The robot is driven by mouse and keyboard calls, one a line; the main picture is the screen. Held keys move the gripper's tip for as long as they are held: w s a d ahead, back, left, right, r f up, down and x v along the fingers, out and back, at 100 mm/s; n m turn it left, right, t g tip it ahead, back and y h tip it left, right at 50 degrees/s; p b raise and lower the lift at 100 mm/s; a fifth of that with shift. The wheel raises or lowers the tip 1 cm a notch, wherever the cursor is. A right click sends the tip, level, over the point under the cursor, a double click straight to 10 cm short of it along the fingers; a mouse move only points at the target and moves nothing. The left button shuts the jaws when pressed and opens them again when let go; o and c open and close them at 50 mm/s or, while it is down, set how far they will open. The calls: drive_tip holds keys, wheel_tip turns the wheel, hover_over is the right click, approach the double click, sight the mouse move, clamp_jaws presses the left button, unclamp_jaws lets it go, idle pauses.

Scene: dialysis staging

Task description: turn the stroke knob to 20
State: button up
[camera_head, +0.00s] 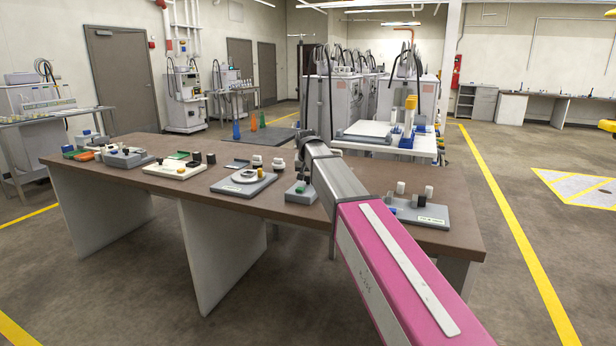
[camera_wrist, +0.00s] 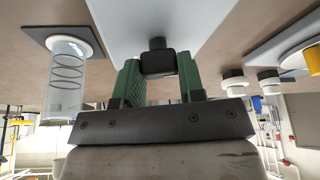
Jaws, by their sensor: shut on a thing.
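The black knob (camera_wrist: 157,58), which I take to be the stroke knob, stands out from a pale grey panel (camera_wrist: 150,18) in the wrist view. My gripper (camera_wrist: 160,72) has green fingers on both sides of it and is shut on it. No scale, pointer or number shows, so its setting cannot be read. In the head view my gripper (camera_head: 301,180) is at a small grey block (camera_head: 301,195) on the brown table; the knob there is mostly hidden by my gripper and arm.
A clear cylinder with a coil (camera_wrist: 66,75) stands beside the panel in the wrist view; white-and-black knobs (camera_wrist: 235,84) are on the other side. In the head view, a grey unit with a round dial (camera_head: 243,182) stands left of my gripper, a labelled grey block (camera_head: 418,213) right.

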drive_tip(key=n+y, duration=0.1)
drive_tip(key=n, duration=0.3)
drive_tip(key=shift+y, duration=0.3)
drive_tip(key=n+g+y, duration=0.1)
drive_tip(key=n, duration=0.2)
drive_tip(key=shift+w+d+n, duration=0.1)
drive_tip(key=shift+n, duration=0.2)
drive_tip(key=n+g+y, duration=0.1)
drive_tip(key=n, duration=0.5)
drive_tip(key=shift+g+y, duration=0.4)
drive_tip(key=shift+n, duration=0.4)
drive_tip(key=o, duration=0.9)
drive_tip(key=shift+o, duration=0.2)
drive_tip(key=shift+d+r, duration=0.1)
drive_tip(key=v, duration=1)
drive_tip(key=shift+r, duration=0.35)
